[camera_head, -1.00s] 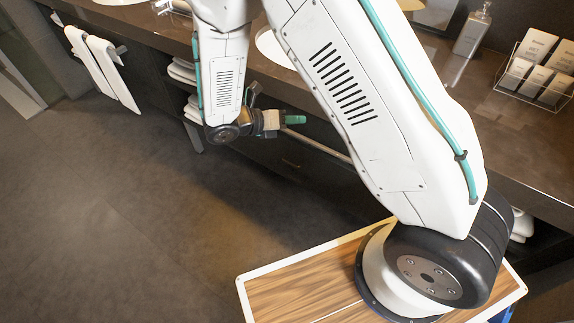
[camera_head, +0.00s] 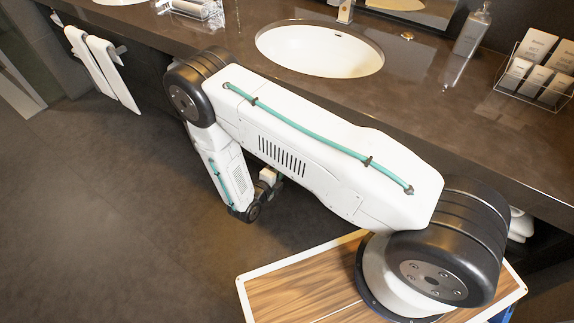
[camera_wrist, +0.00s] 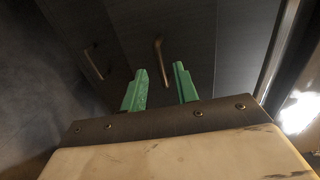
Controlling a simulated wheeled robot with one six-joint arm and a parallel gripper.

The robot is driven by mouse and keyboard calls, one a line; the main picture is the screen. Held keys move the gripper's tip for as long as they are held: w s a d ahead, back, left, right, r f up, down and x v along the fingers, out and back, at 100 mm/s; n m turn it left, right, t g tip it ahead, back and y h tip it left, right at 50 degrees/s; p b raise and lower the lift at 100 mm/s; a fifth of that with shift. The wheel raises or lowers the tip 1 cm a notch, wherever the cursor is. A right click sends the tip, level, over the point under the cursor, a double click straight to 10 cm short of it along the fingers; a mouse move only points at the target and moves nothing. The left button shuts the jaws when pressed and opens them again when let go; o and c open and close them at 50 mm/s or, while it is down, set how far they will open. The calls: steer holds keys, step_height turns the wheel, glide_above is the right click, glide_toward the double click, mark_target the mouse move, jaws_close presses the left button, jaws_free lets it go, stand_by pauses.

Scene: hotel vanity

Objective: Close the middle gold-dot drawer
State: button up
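The wrist view shows dark cabinet or drawer fronts (camera_wrist: 190,30) with two bronze bar handles. One handle (camera_wrist: 158,48) stands just beyond and between my fingertips; the other handle (camera_wrist: 93,63) is further left. My gripper (camera_wrist: 160,68) has two green fingers spread apart with nothing visible between them. I cannot tell whether the fingers touch the nearer handle. No gold dot shows, so I cannot tell which front is the middle drawer, or how far it is open. In the head view my arm hides the drawer fronts and the fingertips.
The brown vanity counter (camera_head: 440,115) with a white basin (camera_head: 320,50) runs above the fronts. A soap bottle (camera_head: 472,30) and a wire rack of cards (camera_head: 537,65) stand at right. White towels (camera_head: 108,70) hang at left. The floor (camera_head: 90,220) at left is clear.

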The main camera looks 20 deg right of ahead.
steer(key=shift+x, duration=1.6)
jaws_close()
steer(key=shift+w+d, duration=0.1)
steer(key=shift+w, duration=0.05)
